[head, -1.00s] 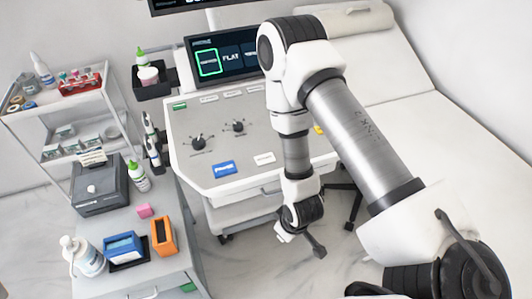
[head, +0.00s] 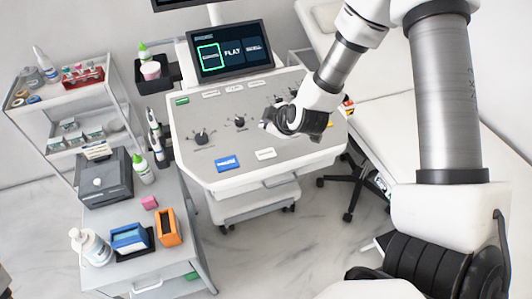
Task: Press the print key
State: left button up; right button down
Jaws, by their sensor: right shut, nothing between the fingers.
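The grey-white console (head: 207,172) stands in the middle of the head view. A blue key (head: 228,163) and a white key (head: 265,154) sit near its front edge. Their labels are too small to read, so I cannot tell which is the print key. My right gripper (head: 296,122) is over the right part of the panel, to the right of and behind the white key, shut and empty. It hides part of the panel, where a yellow key showed earlier. I cannot tell any contact with the panel. My left gripper is not in view.
A screen (head: 231,52) stands behind the panel, with dials (head: 238,122) and small keys before it. A cabinet (head: 180,255) with a printer-like box (head: 104,184), bottles and holders is at the left. A couch (head: 375,130) lies at the right.

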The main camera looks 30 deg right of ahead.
jog(key=b, duration=0.7)
send_over(267, 155)
notch_tip(267, 155, down, 7)
jog(key=shift+r, duration=0.2)
notch_tip(267, 155, down, 2)
jog(key=shift+b, duration=0.6)
jog(key=shift+w, duration=0.1)
jog(key=shift+f, duration=0.45)
